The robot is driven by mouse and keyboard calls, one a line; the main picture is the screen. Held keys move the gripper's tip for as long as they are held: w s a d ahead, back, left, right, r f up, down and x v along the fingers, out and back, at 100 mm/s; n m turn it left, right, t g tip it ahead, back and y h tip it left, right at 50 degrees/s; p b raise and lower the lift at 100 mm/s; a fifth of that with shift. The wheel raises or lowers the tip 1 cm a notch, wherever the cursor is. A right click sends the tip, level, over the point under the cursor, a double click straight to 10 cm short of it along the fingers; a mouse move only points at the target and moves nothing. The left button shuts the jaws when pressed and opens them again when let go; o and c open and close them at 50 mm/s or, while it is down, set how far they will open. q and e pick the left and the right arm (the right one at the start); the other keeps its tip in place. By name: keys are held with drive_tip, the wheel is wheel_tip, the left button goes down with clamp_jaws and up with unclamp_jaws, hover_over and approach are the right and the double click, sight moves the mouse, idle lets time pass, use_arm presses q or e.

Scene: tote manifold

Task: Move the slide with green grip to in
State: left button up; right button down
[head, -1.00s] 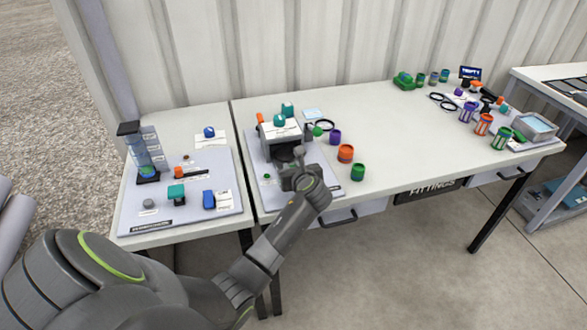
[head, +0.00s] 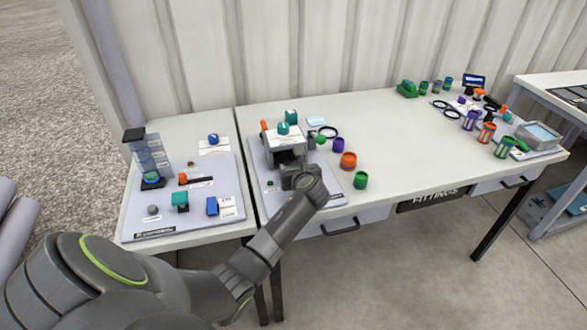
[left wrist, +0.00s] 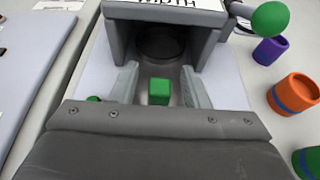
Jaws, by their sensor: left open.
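The slide's green grip (left wrist: 159,91) is a small green block in the left wrist view. It stands in front of the dark opening of a grey housing (left wrist: 118,40). My left gripper (left wrist: 160,86) is open, with one pale finger on each side of the green grip and a gap on both sides. In the head view the housing with its white top (head: 284,140) stands on a grey board, and my left gripper (head: 298,172) is at its front; the grip is hidden there. My right gripper is not in view.
A green ball knob (left wrist: 270,19) sticks out at the housing's right. A purple cup (head: 338,145), an orange cup (head: 348,161) and a green cup (head: 360,180) stand to the right. The left table holds another board (head: 228,180) with blocks. The middle of the main table is clear.

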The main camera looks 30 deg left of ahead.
use_arm(q)
drive_tip(key=shift+s+d, duration=0.1)
drive_tip(key=p+v, duration=1.4)
drive_tip(key=v, duration=0.3)
drive_tip(key=shift+r, duration=0.15)
drive_tip(key=shift+d, duration=0.1)
drive_tip(key=s+f+n+g+h+b, duration=0.1)
drive_tip(key=s+f+n+h, duration=0.15)
drive_tip(key=s+f, duration=0.45)
drive_tip(key=s+d+f+n+g+h, duration=0.1)
drive_tip(key=s+f+n, duration=0.15)
drive_tip(key=f, duration=0.85)
drive_tip(key=s+f+n+g+h+b, duration=0.1)
drive_tip(key=s+f+n+h, duration=0.2)
drive_tip(key=f, duration=0.6)
drive_tip(key=s+a+f+n+g+h, duration=0.1)
drive_tip(key=s+f+n, duration=0.4)
drive_tip(key=s, duration=0.6)
drive_tip(key=s+a+f+n+g+b, duration=0.1)
drive_tip(key=s+f+n, duration=0.4)
drive_tip(key=s, duration=0.6)
drive_tip(key=s+f+n+g+h+b, duration=0.1)
drive_tip(key=s+f+n+g, duration=0.1)
drive_tip(key=s+f+n, duration=0.3)
drive_tip(key=s+n, duration=0.3)
drive_tip(key=s, duration=0.3)
drive_tip(key=shift+a+f+n+g+h, duration=0.35)
drive_tip(key=shift+a+f+n+g, duration=0.05)
